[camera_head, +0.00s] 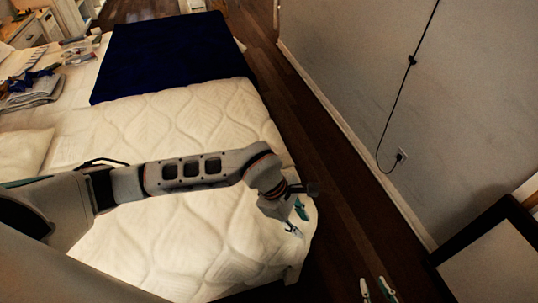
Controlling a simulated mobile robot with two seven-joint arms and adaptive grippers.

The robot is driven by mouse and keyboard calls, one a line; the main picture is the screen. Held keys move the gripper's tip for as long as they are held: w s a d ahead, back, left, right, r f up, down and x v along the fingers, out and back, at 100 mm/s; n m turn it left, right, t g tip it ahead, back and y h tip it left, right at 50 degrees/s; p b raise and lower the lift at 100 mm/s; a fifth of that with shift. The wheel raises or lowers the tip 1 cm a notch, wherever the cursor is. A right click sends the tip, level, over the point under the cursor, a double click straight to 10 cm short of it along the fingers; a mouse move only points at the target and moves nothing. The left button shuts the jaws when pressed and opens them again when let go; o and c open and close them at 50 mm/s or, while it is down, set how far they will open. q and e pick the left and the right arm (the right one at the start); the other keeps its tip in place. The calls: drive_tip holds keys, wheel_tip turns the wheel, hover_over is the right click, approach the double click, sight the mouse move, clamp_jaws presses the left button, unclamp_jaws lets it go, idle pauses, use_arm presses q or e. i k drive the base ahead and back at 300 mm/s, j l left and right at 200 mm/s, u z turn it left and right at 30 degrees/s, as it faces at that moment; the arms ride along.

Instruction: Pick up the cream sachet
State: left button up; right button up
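I cannot pick out the cream sachet for certain. Several small packets (79,58) lie on the far left of the bed, too small to tell apart. My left arm reaches in from the left across the bed. My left gripper (297,219) is over the bed's right edge, far from the packets, with its teal fingertips apart and nothing seen between them. My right gripper (376,289) shows only as two separate white and teal fingers at the bottom edge, over the dark floor side, with no object seen between them.
The bed has a cream quilted cover (190,115) and a dark blue folded blanket (170,55). Folded grey cloth (35,92) and a pillow (24,152) lie at left. A wall (370,60) stands right of the wooden floor (320,150). A dark-framed panel (495,262) is at lower right.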

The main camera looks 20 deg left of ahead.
sight(286, 158)
drive_tip(key=i+l+u, duration=0.2)
drive_tip(key=l+u, duration=0.25)
drive_tip(key=i+l+u, duration=0.15)
drive_tip(key=u, duration=0.3)
drive_tip(key=l+u, duration=1.25)
drive_tip(key=l, duration=0.15)
drive_tip(key=l+u, duration=0.85)
drive_tip(key=l, duration=0.35)
drive_tip(key=k+l+u, duration=0.1)
drive_tip(key=l+u, duration=0.4)
drive_tip(key=l, duration=0.3)
drive_tip(key=l+u, duration=0.35)
drive_tip(key=l, duration=0.35)
drive_tip(key=k+l+u, duration=0.1)
drive_tip(key=l+u, duration=0.2)
drive_tip(key=l, duration=0.4)
